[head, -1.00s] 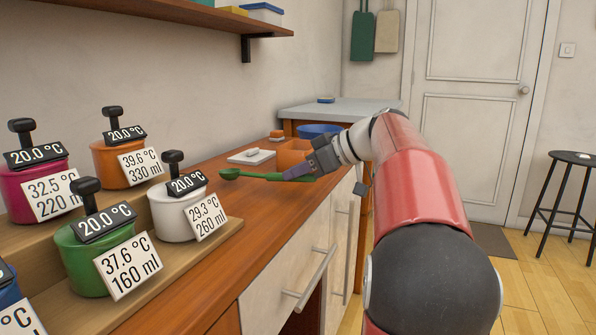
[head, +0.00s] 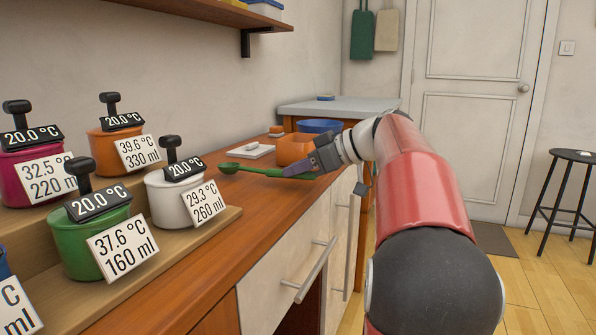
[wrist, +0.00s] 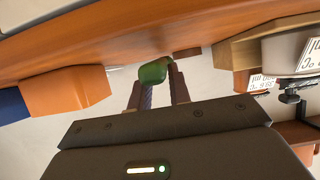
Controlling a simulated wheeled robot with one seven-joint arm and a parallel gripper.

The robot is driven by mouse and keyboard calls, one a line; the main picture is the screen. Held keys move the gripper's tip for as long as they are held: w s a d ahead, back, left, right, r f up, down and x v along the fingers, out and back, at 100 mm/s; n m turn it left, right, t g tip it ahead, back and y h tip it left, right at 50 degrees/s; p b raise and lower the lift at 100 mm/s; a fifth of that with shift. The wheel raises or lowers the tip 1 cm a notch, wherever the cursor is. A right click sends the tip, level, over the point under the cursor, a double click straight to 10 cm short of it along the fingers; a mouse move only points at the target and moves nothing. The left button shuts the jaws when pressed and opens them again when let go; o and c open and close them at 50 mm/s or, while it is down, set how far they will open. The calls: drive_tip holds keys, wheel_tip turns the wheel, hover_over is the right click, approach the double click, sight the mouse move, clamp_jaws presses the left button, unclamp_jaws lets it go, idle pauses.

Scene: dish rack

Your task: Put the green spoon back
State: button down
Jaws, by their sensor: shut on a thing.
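The green spoon (head: 260,171) is held level above the wooden counter, its bowl end pointing left toward the pots. My gripper (head: 300,169) is shut on its handle at the right end. In the wrist view the green spoon (wrist: 153,73) shows end-on between the two fingers of my gripper (wrist: 158,88). The gap between the spoon and the counter is hard to judge.
Lidded pots, orange (head: 122,150), white (head: 172,200) and green (head: 92,243), stand on a stepped wooden stand at left. Beyond the spoon are a white slab (head: 246,152), an orange container (head: 293,148) and a blue bowl (head: 320,126). The counter (head: 245,215) in front is clear.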

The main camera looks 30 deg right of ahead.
drive_tip(key=shift+s+f+b, duration=0.1)
drive_tip(key=shift+f+b, duration=0.2)
drive_tip(key=shift+b, duration=0.2)
drive_tip(key=c, duration=1.6)
unclamp_jaws()
drive_tip(key=o, duration=0.5)
drive_tip(key=shift+o, duration=0.2)
drive_tip(key=shift+d+r, duration=0.1)
drive_tip(key=shift+d, duration=0.05)
drive_tip(key=v, duration=0.7)
drive_tip(key=shift+s+d+p, duration=0.2)
drive_tip(key=shift+s+p, duration=0.15)
drive_tip(key=shift+p, duration=0.05)
